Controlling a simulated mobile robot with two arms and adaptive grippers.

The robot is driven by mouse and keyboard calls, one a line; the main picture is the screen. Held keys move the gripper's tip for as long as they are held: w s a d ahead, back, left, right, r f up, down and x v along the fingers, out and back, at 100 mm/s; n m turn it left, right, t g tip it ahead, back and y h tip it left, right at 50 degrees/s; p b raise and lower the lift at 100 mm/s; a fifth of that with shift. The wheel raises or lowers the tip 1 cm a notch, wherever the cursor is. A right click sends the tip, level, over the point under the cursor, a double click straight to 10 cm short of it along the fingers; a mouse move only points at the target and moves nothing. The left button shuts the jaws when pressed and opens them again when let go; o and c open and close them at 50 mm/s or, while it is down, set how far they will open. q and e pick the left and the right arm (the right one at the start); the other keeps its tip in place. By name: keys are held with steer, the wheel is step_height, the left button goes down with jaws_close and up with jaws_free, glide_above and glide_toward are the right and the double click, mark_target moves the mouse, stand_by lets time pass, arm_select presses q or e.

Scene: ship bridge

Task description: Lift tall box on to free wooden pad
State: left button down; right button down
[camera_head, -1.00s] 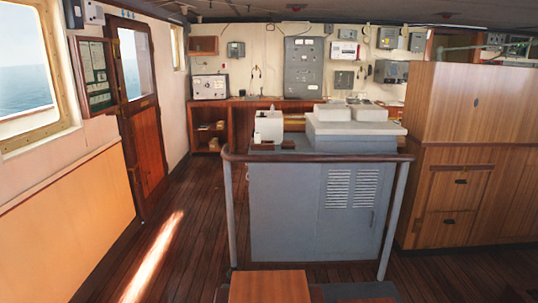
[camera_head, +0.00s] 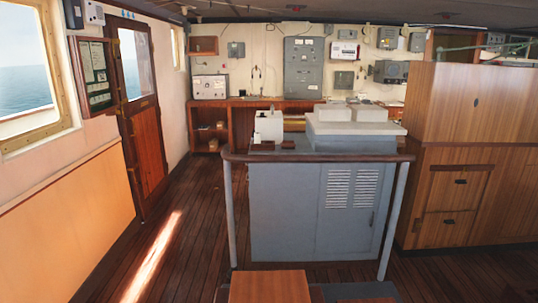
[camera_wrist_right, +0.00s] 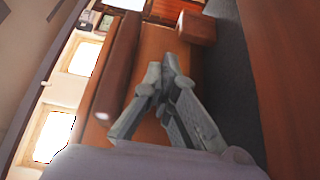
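At the bottom edge of the head view is a flat orange-brown wooden top (camera_head: 269,287), cut off by the frame. A smaller wooden surface (camera_head: 365,300) barely shows to its right. I cannot tell whether either is a pad or the top of the tall box; no tall box is clearly recognisable. My right gripper (camera_wrist_right: 163,78) shows in the right wrist view with its grey fingertips together and nothing seen between them. Behind it are a brown wooden surface and a small brown block (camera_wrist_right: 195,27). My left gripper is not in view.
A grey console (camera_head: 290,210) with a handrail (camera_head: 315,157) stands ahead. A wooden cabinet (camera_head: 470,160) is on the right and a wooden door (camera_head: 147,150) on the left. The plank floor (camera_head: 180,225) left of the console is clear.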

steer(key=shift+f, duration=0.1)
steer(key=shift+d+v, duration=0.2)
steer(key=shift+v, duration=2.6)
steer(key=shift+d+v, duration=0.3)
steer(key=shift+v, duration=1.4)
steer(key=shift+s, duration=3.8)
